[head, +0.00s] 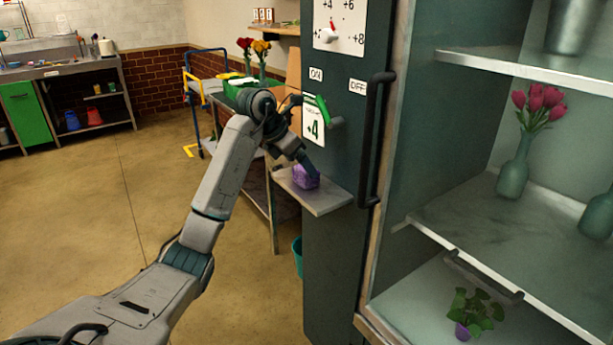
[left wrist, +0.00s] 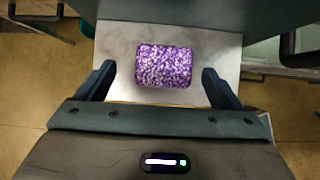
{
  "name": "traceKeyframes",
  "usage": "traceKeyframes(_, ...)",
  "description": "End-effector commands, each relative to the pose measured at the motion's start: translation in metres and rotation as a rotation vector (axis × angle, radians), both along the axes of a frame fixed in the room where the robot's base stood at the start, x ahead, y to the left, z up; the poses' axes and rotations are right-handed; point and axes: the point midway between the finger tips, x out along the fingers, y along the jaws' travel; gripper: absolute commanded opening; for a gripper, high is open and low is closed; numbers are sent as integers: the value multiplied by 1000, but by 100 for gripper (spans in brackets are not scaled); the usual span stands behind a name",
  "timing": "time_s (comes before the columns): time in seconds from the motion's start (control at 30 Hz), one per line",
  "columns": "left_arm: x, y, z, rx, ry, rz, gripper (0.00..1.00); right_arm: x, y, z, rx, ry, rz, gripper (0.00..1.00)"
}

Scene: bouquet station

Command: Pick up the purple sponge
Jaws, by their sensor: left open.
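The purple sponge (head: 306,177) lies on a small grey shelf (head: 325,201) that sticks out from the dark cabinet side. In the left wrist view the sponge (left wrist: 164,66) is a speckled purple block on the pale shelf (left wrist: 118,40). My left gripper (head: 308,168) is at the sponge in the head view. In the left wrist view the open left gripper (left wrist: 158,85) has one finger on each side of the sponge, with a gap on both sides. Whether the fingers are down at the sponge's height is hard to tell. My right gripper is not in view.
The dark cabinet side (head: 340,260) with a vertical handle (head: 375,140) stands right beside the shelf. A green lever (head: 317,108) sits above it. Glass-fronted shelves with vases (head: 514,170) are at right. Open floor (head: 90,220) lies at left.

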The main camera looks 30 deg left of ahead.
Motion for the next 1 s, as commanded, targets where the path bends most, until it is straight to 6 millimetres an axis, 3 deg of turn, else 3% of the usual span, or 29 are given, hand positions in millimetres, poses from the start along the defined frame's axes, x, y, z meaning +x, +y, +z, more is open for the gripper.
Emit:
traceKeyframes(0.23,15,-12,-32,-4,3,-2,87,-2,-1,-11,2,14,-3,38)
traceKeyframes(0.5,18,-13,-38,-1,0,-1,87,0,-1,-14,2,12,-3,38)
traceKeyframes(0.73,18,-13,-37,-1,0,-1,44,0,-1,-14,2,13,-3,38)
traceKeyframes(0.8,18,-13,-37,-1,0,-1,36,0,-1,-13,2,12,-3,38)
traceKeyframes(1.0,18,-13,-37,-1,0,-1,36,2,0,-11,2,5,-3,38)
